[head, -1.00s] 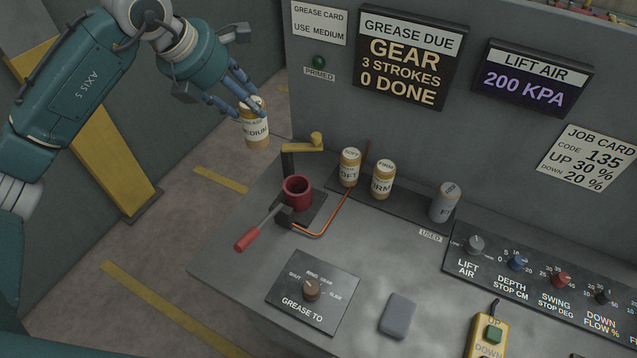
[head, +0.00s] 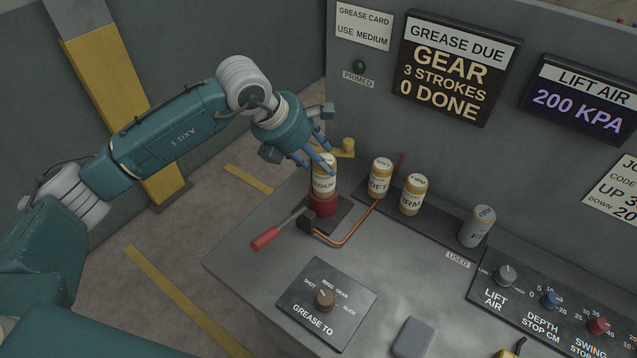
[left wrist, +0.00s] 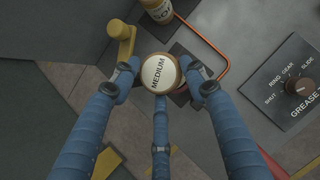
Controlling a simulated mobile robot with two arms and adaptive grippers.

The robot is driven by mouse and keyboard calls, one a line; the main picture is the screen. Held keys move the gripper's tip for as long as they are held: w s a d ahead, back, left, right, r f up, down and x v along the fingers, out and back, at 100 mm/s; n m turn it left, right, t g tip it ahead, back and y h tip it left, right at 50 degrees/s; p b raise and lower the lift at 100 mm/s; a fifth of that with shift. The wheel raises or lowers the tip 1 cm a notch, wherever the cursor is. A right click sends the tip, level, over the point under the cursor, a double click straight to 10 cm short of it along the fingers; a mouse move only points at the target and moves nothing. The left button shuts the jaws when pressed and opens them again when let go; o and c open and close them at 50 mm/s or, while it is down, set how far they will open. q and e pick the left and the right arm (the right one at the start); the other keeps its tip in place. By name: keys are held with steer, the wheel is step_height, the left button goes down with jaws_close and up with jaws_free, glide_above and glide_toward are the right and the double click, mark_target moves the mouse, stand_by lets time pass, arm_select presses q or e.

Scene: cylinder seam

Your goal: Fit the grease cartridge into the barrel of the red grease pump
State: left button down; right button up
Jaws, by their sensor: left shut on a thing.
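The MEDIUM grease cartridge (head: 324,178) is upright at the red grease pump barrel (head: 322,205). Its lower end is at the barrel's mouth, and I cannot tell how far inside it is. My left gripper (head: 324,163) is shut on the cartridge near its top. In the left wrist view the fingers (left wrist: 160,88) close around the round cap marked MEDIUM (left wrist: 159,73), which hides the barrel below. The pump's red-handled lever (head: 266,238) points to the lower left. The yellow clamp arm (head: 345,148) stands swung aside behind the barrel. My right gripper is not in view.
SOFT (head: 381,177) and FIRM (head: 412,195) cartridges stand right of the pump, with a grey one (head: 477,226) farther right. The GREASE TO knob (head: 325,298) is in front. A copper pipe (head: 352,233) runs beside the pump.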

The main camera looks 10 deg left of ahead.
mark_target(314, 174)
arm_select(q)
steer(key=shift+f, duration=0.55)
step_height(314, 174, down, 4)
steer(key=b, duration=0.2)
steer(key=shift+f+b, duration=0.2)
steer(key=shift+b, duration=0.1)
steer(key=shift+f, duration=0.25)
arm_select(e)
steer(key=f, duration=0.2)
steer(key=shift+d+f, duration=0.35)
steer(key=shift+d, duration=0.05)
arm_select(q)
steer(key=shift+f, duration=0.1)
steer(key=c, duration=1.2)
jaws_free()
steer(key=shift+o, duration=1.3)
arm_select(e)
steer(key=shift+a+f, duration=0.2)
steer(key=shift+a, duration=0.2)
